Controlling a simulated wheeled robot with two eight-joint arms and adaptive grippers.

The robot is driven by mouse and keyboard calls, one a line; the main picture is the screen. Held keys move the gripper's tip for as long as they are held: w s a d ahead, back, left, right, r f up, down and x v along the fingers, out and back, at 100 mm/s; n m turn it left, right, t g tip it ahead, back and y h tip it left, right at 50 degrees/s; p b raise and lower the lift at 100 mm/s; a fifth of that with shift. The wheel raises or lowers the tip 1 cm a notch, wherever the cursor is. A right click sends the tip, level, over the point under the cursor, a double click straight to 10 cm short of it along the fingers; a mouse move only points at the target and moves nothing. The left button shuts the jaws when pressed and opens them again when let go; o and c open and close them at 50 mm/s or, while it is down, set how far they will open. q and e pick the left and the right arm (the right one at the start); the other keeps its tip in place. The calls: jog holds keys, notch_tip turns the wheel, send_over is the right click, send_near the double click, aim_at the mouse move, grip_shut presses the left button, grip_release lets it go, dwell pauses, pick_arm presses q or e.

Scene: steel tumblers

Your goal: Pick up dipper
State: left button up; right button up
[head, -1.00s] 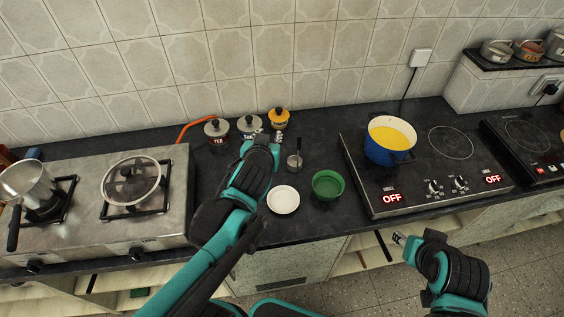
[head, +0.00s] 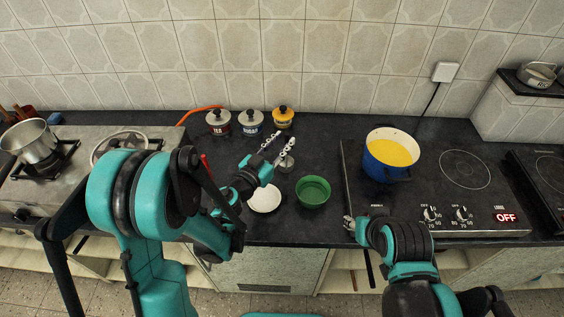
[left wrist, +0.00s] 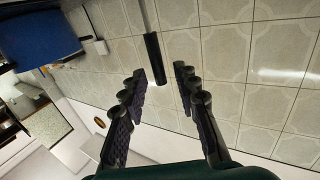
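The dipper (head: 287,164) is a small steel cup on the dark counter, behind the green bowl; part of it is hidden by my left gripper. My left gripper (head: 276,148) is open, with its two fingers spread right beside the dipper. In the left wrist view, a rod with a black grip, which looks like the dipper's handle (left wrist: 153,52), shows between and beyond the open fingertips (left wrist: 159,71); no contact is clear. My right gripper (head: 349,226) is near the counter's front edge, away from the dipper; its fingers are too small to judge.
A green bowl (head: 313,190) and a white plate (head: 265,198) stand in front of the dipper. Several lidded canisters (head: 250,122) stand behind it. A blue pot with yellow contents (head: 390,154) sits on the cooktop (head: 440,195) to the right.

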pick_arm(q)
jog(key=b+x, duration=0.1)
jog(key=x, duration=0.5)
jog(key=shift+w+d+b, duration=0.15)
jog(key=shift+w+b, duration=0.05)
jog(key=shift+b, duration=0.15)
grip_shut()
